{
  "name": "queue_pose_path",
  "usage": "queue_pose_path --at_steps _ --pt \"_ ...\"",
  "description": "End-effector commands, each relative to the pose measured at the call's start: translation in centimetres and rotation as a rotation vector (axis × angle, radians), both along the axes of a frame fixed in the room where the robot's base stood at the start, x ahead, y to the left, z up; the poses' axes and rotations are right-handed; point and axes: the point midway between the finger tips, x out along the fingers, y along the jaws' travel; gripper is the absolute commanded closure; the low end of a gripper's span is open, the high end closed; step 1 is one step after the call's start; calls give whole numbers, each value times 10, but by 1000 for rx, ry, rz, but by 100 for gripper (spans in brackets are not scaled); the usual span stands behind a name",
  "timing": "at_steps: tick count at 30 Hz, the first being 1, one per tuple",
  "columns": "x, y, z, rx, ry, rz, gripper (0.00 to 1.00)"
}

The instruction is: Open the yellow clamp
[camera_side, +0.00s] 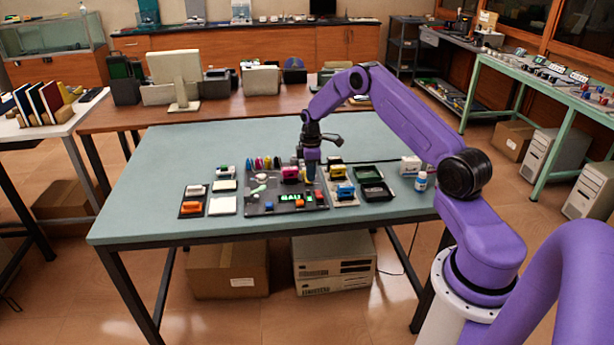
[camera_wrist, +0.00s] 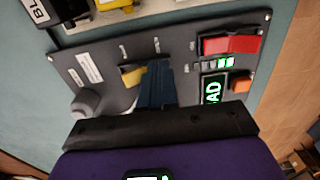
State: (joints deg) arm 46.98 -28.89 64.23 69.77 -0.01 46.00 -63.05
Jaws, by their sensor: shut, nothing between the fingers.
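A small yellow piece (camera_wrist: 131,77) shows on the dark panel (camera_wrist: 112,52) in the wrist view, partly hidden by my gripper (camera_wrist: 157,68). A larger yellow and black block (camera_side: 336,170) stands on a tan board right of the panel in the side view. I cannot tell which yellow part is the clamp, or whether it is open. My gripper's blue fingers are together and empty. They point down at the panel, just beside the small yellow piece. I cannot tell whether they touch it.
The panel also carries a red switch (camera_wrist: 232,44), a lit green display (camera_wrist: 212,88), an orange button (camera_wrist: 242,86) and a grey knob (camera_wrist: 88,102).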

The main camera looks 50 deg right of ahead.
Motion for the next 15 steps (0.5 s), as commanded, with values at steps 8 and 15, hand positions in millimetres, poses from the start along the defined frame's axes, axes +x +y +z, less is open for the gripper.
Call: queue_pose_path --at_steps 8,15 --pt "1 1 17 0 -1 1 100" --pt "0 0 35 0 -1 0 100"
